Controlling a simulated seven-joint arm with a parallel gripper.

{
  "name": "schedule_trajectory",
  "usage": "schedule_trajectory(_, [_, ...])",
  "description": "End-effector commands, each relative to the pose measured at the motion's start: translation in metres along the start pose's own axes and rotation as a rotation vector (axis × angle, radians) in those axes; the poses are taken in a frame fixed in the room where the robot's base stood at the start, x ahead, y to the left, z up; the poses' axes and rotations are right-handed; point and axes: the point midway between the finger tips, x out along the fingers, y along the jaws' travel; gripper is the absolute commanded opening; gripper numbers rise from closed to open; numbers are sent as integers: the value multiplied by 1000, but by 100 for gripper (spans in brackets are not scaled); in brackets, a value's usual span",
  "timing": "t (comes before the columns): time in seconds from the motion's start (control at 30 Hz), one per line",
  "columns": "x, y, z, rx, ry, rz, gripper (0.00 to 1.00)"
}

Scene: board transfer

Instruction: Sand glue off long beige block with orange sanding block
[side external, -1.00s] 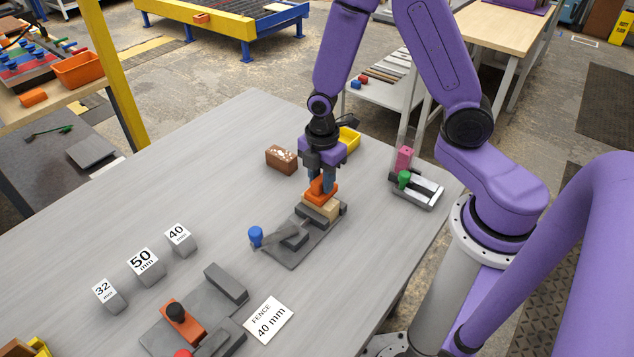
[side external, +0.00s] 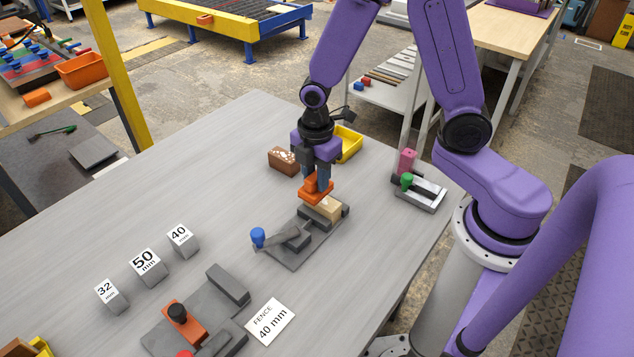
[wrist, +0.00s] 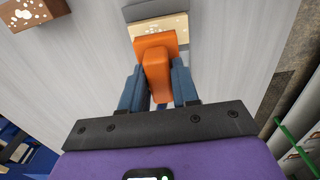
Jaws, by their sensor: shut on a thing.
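My gripper (side external: 316,178) is shut on the handle of the orange sanding block (side external: 318,193), which also shows between the two fingers in the wrist view (wrist: 156,62). The long beige block (side external: 326,208) sits in a dark grey clamp fixture (side external: 290,253) with a blue knob. In the wrist view, white glue specks show on the beige block (wrist: 160,28). The sanding block is at its near edge in that view and overlaps part of it. I cannot tell whether the two touch. Part of the beige block is hidden.
A brown block with white specks (side external: 283,159) and a yellow bin (side external: 350,144) lie behind. A small fixture with a green knob (side external: 407,182) stands right. Labelled grey blocks (side external: 147,267) and another fixture (side external: 180,328) stand left. The table's left middle is clear.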

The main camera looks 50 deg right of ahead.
Motion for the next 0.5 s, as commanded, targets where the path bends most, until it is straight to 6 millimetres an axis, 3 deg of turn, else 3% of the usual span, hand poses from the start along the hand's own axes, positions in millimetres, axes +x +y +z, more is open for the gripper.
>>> schedule_trajectory(0.5, [-43, 0, 0, 0, 1, 2, 1])
